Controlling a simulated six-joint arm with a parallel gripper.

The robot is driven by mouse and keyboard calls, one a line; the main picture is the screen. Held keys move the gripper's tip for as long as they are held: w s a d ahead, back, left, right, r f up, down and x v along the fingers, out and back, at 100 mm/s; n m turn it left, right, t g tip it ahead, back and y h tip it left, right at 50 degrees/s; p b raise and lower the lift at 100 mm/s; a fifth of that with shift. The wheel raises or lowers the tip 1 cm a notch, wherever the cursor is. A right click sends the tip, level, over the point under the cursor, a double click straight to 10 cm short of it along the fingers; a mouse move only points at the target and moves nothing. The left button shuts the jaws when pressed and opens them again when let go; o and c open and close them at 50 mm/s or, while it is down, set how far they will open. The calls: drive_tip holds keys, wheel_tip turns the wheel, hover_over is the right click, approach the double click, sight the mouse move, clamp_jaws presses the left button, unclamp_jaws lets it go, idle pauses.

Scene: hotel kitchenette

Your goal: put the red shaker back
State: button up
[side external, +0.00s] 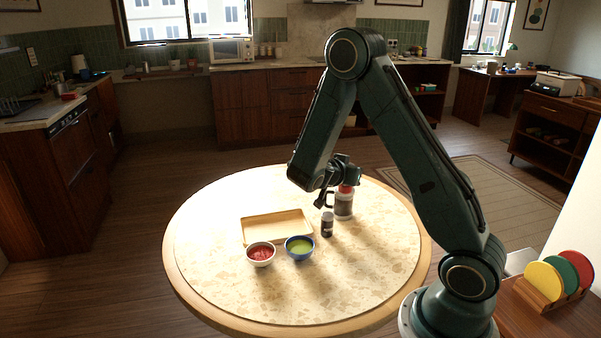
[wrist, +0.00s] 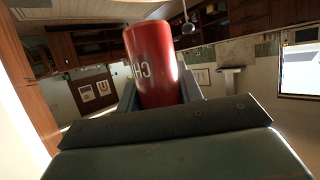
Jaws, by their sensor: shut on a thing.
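The red shaker (wrist: 155,60) fills the middle of the wrist view, a red cylinder with pale letters on its side. My gripper (wrist: 158,88) is shut on it, with a grey finger on each side. In the side view my gripper (side external: 330,192) is low over the far right part of the round table. A red patch shows there above a pale jar (side external: 344,208) with a dark label. I cannot tell whether that red is the held shaker or the jar's lid. A small dark shaker (side external: 327,226) stands upright in front of the jar.
A shallow tan tray (side external: 275,227) lies left of the dark shaker. A white bowl (side external: 261,263) of red food and a blue bowl (side external: 300,258) of green food stand in front of it. The front and left of the round table (side external: 290,300) are clear.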

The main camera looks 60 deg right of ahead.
drive_tip(key=shift+f, duration=0.4)
drive_tip(key=shift+f, duration=0.1)
wheel_tip(320, 180, down, 16)
drive_tip(key=shift+f, duration=0.1)
idle(0.7)
drive_tip(key=shift+f, duration=1.85)
drive_tip(key=shift+f, duration=0.1)
drive_tip(key=o, duration=1)
